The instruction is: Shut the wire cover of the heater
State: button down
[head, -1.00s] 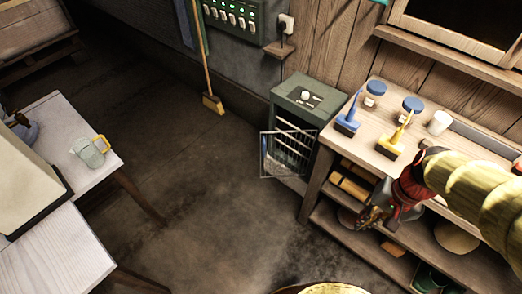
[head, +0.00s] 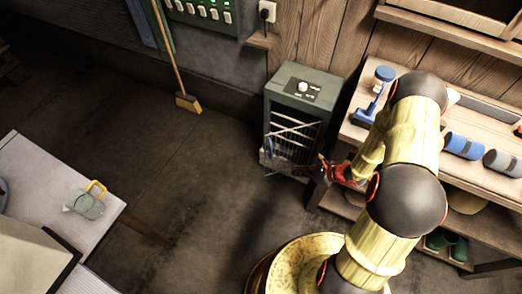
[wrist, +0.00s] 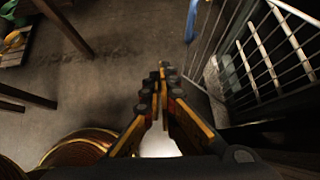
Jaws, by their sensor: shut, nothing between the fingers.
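The heater (head: 316,92) is a grey-green box with a white knob on top, against the wall. Its wire cover (head: 272,152) is at the front and appears to stand ajar; its exact angle is hard to tell. In the wrist view, the cover's thin bars (wrist: 208,45) stand at the upper right, apart from the white bars inside the heater (wrist: 288,45). My gripper (head: 323,168) is low at the heater's front right in the head view. In the wrist view, my gripper (wrist: 161,80) is shut and empty, left of the cover's bars. Contact with the cover cannot be told.
The workbench (head: 352,132) stands right of the heater, with a blue brush (head: 368,108) and cylinders on it; my arm hides part of it. A broom (head: 187,102) leans at the back wall. A table (head: 40,165) with a jug (head: 85,203) is at left. Floor between is clear.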

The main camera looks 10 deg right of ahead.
jog(key=shift+m+t+h, duration=0.5)
jog(key=shift+m+h, duration=0.1)
jog(key=shift+m, duration=0.2)
jog(key=w+a+f+b, duration=0.1)
jog(key=w+a+f, duration=0.1)
jog(key=w, duration=0.2)
jog(key=w+a+f+b, duration=0.1)
jog(key=w+f, duration=0.1)
jog(key=w, duration=0.2)
jog(key=w+a+f+b, duration=0.2)
jog(key=w, duration=0.2)
jog(key=shift+a+f, duration=0.25)
jog(key=shift+a, duration=0.05)
jog(key=shift+w, duration=0.15)
